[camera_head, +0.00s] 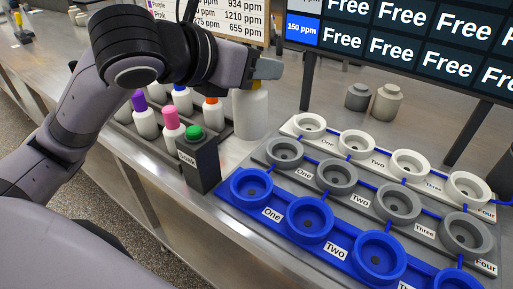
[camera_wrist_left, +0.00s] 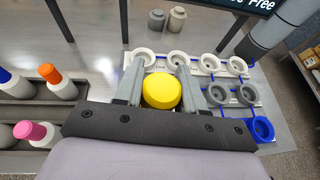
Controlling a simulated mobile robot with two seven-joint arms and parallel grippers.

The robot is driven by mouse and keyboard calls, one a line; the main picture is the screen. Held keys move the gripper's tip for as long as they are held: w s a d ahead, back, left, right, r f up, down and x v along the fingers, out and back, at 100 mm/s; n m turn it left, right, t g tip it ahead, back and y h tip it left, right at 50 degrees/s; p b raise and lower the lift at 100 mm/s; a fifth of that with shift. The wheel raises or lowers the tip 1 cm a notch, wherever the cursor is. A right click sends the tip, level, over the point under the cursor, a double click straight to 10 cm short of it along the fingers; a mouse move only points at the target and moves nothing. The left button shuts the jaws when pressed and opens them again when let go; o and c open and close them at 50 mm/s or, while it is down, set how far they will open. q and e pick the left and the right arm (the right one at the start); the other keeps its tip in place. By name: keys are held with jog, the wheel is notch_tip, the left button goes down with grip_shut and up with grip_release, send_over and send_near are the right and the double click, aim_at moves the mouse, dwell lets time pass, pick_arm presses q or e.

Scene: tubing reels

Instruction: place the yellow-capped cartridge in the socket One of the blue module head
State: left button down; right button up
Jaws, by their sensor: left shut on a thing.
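My left gripper (camera_head: 265,70) is shut on the yellow-capped cartridge. Its white body (camera_head: 251,110) hangs below the fingers in the head view, upright, left of the module heads. The yellow cap (camera_wrist_left: 161,91) sits between both fingers in the left wrist view. The blue module head (camera_head: 225,203) is the front row in the head view. Its leftmost socket, One (camera_head: 251,187), is empty, with its label at its lower right. Part of the blue head also shows at the right of the left wrist view (camera_wrist_left: 262,128). My right gripper is not in view.
A grey module head (camera_head: 337,177) and a white one (camera_head: 410,162) lie behind the blue one, sockets empty. Capped bottles (camera_head: 172,122) stand in a rack further left.

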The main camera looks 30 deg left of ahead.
aim_at(257, 128)
pick_arm(q)
notch_tip(257, 128, down, 12)
jog(key=shift+r+b, duration=0.15)
jog(key=shift+b, duration=0.7)
jog(key=shift+f+b, duration=0.5)
jog(key=shift+f, duration=1.6)
jog(key=shift+f, duration=0.2)
jog(key=c, duration=0.7)
grip_release()
jog(key=shift+o, duration=0.2)
